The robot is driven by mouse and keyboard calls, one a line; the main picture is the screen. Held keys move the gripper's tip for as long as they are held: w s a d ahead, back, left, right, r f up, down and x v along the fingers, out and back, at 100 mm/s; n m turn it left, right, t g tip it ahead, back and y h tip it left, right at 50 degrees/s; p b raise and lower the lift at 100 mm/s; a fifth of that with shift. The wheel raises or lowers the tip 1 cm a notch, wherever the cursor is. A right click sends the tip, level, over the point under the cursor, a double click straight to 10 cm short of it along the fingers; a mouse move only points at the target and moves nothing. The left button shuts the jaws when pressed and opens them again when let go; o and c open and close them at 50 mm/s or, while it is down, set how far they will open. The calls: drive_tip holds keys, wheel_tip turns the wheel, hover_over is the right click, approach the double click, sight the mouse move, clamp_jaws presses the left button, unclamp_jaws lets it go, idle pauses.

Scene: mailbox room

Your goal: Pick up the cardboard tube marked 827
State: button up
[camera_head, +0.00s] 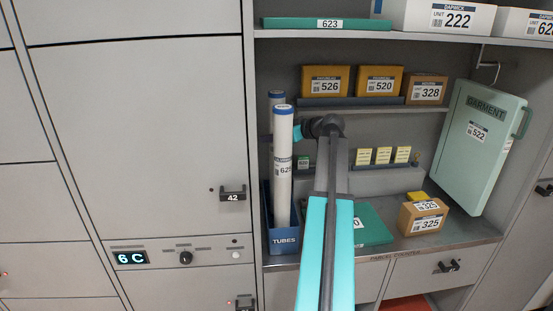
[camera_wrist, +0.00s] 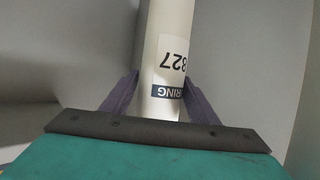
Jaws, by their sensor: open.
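The white cardboard tube marked 827 (camera_wrist: 165,30) stands between the fingers of my gripper (camera_wrist: 160,80) in the wrist view. Its label reads upside down there. The fingers are open, one on each side of the tube; I cannot tell whether either touches it. In the head view two white tubes with blue caps stand in the blue TUBES bin (camera_head: 284,240). The front tube (camera_head: 283,150) has a label that seems to begin 62. The rear tube (camera_head: 277,97) is mostly hidden behind it, its marking unseen. My gripper's tips are hidden behind the front tube.
Shelves right of the bin hold boxes 526 (camera_head: 325,80), 520 (camera_head: 380,80) and 328 (camera_head: 427,89). Small yellow boxes (camera_head: 382,156) sit lower. Box 325 (camera_head: 423,217) and a green flat parcel (camera_head: 373,226) lie on the counter. A garment case (camera_head: 480,145) hangs right.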

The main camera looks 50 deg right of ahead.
drive_tip(key=shift+x, duration=1.25)
drive_tip(key=c, duration=1.4)
drive_tip(key=shift+o, duration=0.2)
drive_tip(key=shift+r+p, duration=0.2)
drive_tip(key=shift+p, duration=0.1)
